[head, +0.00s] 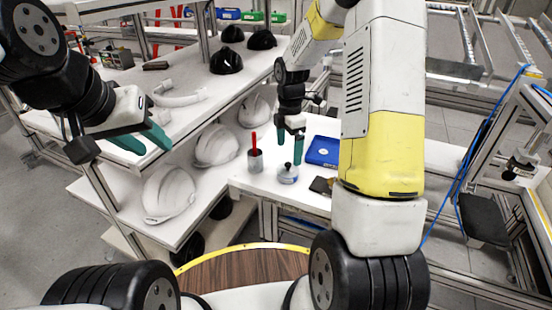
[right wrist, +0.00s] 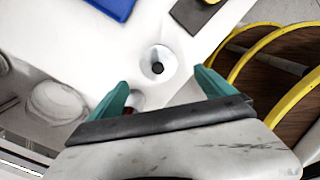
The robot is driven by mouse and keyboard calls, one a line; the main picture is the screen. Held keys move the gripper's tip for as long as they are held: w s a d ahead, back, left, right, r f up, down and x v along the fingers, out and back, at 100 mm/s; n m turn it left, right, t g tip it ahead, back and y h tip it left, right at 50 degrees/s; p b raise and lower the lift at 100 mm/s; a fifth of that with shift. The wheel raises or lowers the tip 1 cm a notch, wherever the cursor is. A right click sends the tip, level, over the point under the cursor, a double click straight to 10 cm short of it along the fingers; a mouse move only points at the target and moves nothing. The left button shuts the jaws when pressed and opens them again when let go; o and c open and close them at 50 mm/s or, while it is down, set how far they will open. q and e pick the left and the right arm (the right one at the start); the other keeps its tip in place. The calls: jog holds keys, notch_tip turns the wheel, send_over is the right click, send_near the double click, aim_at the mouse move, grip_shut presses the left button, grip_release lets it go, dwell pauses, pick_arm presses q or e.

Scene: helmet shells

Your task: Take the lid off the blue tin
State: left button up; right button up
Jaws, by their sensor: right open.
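The blue tin (head: 287,178) is a small round tin standing upright on the white table. Its pale lid (right wrist: 150,57) with a black knob (right wrist: 158,68) is on it, and the knob also shows in the head view (head: 288,166). My right gripper (head: 290,153) is open and points down above the tin. In the right wrist view, the lid lies just beyond the gap between its teal fingertips (right wrist: 162,82), not touching them. My left gripper (head: 158,150) is open and empty, off to the left by the upper shelf.
A grey cup with a red-handled tool (head: 255,160) stands left of the tin. A blue box (head: 323,151) and a dark flat piece (head: 321,186) lie to its right. White helmet shells (head: 168,193) line the lower shelf; black ones (head: 226,60) sit above.

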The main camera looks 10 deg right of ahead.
aim_at(288, 163)
notch_tip(288, 163, down, 7)
jog(key=shift+w+r, duration=0.1)
jog(key=shift+w, duration=0.05)
jog(key=c, duration=1.4)
jog(key=shift+r, duration=0.15)
